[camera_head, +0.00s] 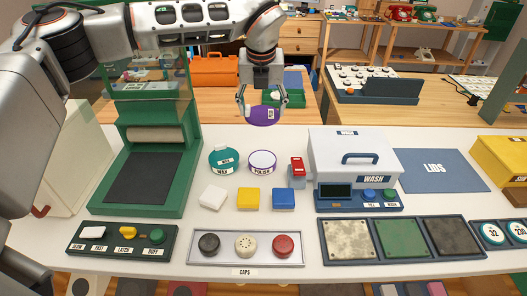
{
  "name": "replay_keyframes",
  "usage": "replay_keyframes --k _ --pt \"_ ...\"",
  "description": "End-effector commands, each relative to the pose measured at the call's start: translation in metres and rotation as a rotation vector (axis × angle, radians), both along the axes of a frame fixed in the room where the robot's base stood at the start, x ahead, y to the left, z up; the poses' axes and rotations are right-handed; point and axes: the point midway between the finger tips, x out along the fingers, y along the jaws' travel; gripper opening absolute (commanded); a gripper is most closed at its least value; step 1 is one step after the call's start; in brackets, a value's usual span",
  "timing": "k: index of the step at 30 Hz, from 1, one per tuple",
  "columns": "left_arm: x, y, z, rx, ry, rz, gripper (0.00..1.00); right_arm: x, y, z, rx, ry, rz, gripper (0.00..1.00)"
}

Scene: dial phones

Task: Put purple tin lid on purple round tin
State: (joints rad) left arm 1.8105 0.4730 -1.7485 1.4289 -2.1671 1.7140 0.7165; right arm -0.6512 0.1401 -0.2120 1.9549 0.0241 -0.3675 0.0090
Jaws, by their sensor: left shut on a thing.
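My left gripper (263,106) hangs from the arm that comes in across the top left. It is shut on the purple tin lid (264,117), a flat purple disc with a small white label on its side. The lid is held in the air, above and behind the purple round tin (262,161) in this view, apart from it. The tin stands upright on the white table, shows a purple rim and a pale top, and reads POLISH. My right gripper is not in view.
A teal WAX tin (223,160) stands left of the purple tin, and a small red and grey object (298,171) right of it. White, yellow and blue blocks (248,199) lie in front. A green press (157,160) and the WASH box (353,157) flank them. The LIDS mat (441,171) looks bare.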

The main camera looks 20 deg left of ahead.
Motion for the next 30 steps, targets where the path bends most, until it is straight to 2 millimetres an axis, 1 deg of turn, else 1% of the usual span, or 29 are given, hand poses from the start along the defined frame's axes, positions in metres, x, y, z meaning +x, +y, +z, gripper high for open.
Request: replay_keyframes --k 1,3,9,12,15,22,27,30 --pt "-0.001 0.000 -0.015 0.000 0.005 -0.001 0.43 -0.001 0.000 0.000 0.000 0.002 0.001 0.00" --pt "-0.001 0.000 -0.032 0.000 0.005 -0.002 0.43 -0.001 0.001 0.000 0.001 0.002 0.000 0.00" --pt "-0.001 0.000 -0.080 0.000 0.004 -0.002 0.43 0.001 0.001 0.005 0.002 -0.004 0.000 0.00" --pt "-0.001 0.000 -0.099 -0.001 0.003 0.000 0.43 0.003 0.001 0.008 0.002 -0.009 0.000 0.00" --pt "-0.001 0.000 -0.112 0.001 0.002 -0.001 0.43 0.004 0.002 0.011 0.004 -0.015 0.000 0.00" --pt "0.000 0.000 -0.126 0.000 0.002 0.000 0.43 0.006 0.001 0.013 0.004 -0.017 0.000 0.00" --pt "-0.001 -0.001 -0.150 0.000 0.003 -0.001 0.43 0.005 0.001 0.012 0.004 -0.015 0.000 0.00" --pt "0.000 -0.001 -0.160 -0.001 0.000 -0.001 0.43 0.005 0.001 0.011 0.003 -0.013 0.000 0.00"
